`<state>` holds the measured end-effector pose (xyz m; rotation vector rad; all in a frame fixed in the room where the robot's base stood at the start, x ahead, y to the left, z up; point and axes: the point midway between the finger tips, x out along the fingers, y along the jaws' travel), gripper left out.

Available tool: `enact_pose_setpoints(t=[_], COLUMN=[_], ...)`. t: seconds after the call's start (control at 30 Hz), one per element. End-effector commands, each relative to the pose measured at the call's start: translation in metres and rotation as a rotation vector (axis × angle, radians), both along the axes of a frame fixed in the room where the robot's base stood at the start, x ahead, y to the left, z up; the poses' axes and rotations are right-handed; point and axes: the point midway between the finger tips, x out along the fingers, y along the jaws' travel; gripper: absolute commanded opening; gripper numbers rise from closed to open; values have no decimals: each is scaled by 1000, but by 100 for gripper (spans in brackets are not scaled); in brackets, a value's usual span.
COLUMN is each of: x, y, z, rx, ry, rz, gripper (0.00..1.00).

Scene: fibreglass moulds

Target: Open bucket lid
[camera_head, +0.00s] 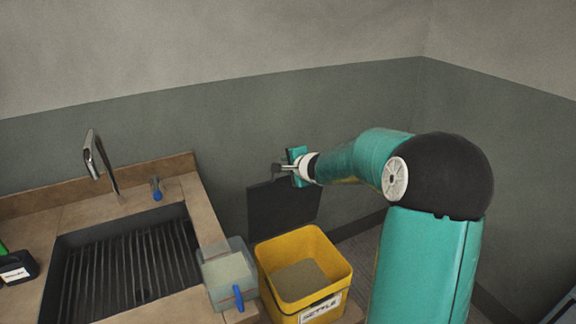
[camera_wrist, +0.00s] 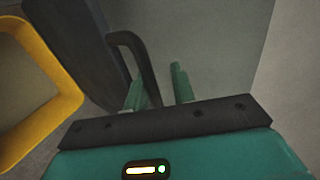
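The yellow bucket (camera_head: 335,262) stands right of the sink, its top uncovered and grey-brown material showing inside. Its rim also shows at the left of the wrist view (camera_wrist: 52,62). The dark lid (camera_head: 283,210) stands steeply raised behind the bucket; it also shows in the wrist view (camera_wrist: 75,40). A black loop handle (camera_wrist: 143,62) sticks out from the lid. My gripper (camera_head: 284,168) is at the lid's upper edge. In the wrist view, its fingers (camera_wrist: 159,88) are apart, with the handle's bar between them and a gap to the right finger.
A sink (camera_head: 130,262) with a faucet (camera_head: 97,160) is set in the counter at left. A clear container (camera_head: 218,272) with a blue-handled tool (camera_head: 238,297) stands beside the bucket. A wall (camera_head: 240,130) rises close behind the lid.

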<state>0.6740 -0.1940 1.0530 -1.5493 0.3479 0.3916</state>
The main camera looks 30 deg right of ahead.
Motion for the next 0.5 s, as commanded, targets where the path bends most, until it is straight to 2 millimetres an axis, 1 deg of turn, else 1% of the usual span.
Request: enact_pose_setpoints(t=[0.17,0.27,0.37,0.5], x=[-2,-9,-22,-46], y=[0,-1,-2,-2], z=[1,6,14,27], rx=[-1,0,-3,-6], ry=[0,-2,-3,-5], rz=[0,-1,-2,0], gripper=[25,25,25,25])
